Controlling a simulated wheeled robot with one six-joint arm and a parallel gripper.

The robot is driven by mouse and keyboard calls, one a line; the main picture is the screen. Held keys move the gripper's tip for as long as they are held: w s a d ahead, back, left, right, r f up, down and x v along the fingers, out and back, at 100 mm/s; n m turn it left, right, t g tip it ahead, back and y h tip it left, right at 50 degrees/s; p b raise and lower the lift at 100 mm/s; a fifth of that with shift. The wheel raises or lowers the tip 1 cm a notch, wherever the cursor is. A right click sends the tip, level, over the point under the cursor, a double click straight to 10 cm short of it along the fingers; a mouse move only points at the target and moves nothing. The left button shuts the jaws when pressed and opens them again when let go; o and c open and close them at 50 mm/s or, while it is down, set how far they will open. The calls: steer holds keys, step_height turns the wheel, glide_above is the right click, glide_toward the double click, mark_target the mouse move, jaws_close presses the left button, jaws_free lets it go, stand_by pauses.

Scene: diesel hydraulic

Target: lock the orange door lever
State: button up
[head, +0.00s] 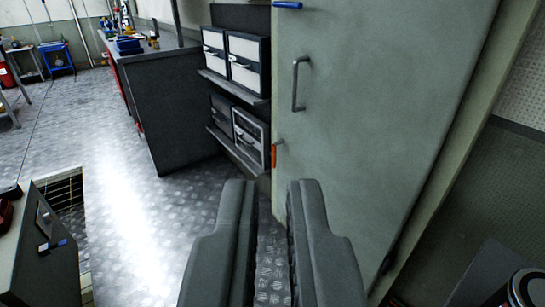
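The orange door lever (276,154) is a small upright handle at the left edge of a tall grey-green door (360,120). It sits below the door's grey pull handle (299,84). My gripper (265,187) points forward at the bottom middle, with its two dark fingers apart and nothing between them. The fingertips appear just below the orange lever in the picture. No contact with the lever shows, and the exact distance cannot be told.
A blue lever (288,5) is at the door's top edge. Left of the door, shelves hold drawer boxes (248,62). A dark workbench (165,110) stands further left. A dark cabinet (45,250) is at lower left. The metal floor (125,210) between is mostly clear.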

mark_target(274, 156)
steer(key=o, duration=0.3)
steer(key=shift+w, duration=0.25)
steer(key=shift+o, duration=0.8)
steer(key=w+r, duration=0.1)
steer(key=w, duration=1.1)
steer(key=shift+w, duration=0.2)
steer(key=w+f, duration=0.3)
steer(key=w, duration=0.8)
steer(key=w+f, duration=0.3)
steer(key=w, duration=0.8)
steer(key=w+d+f, duration=0.1)
steer(key=w+f, duration=1.3)
steer(key=w, duration=0.3)
steer(key=w+f, duration=0.6)
steer(key=f, duration=0.6)
steer(key=w+f, duration=0.5)
steer(key=f, duration=0.7)
steer(key=w+f, duration=0.6)
steer(key=f, duration=0.7)
steer(key=shift+t+y, duration=0.3)
steer(key=w, duration=1.7)
steer(key=shift+a+r, duration=0.1)
steer(key=shift+r, duration=0.05)
steer(key=shift+c, duration=0.2)
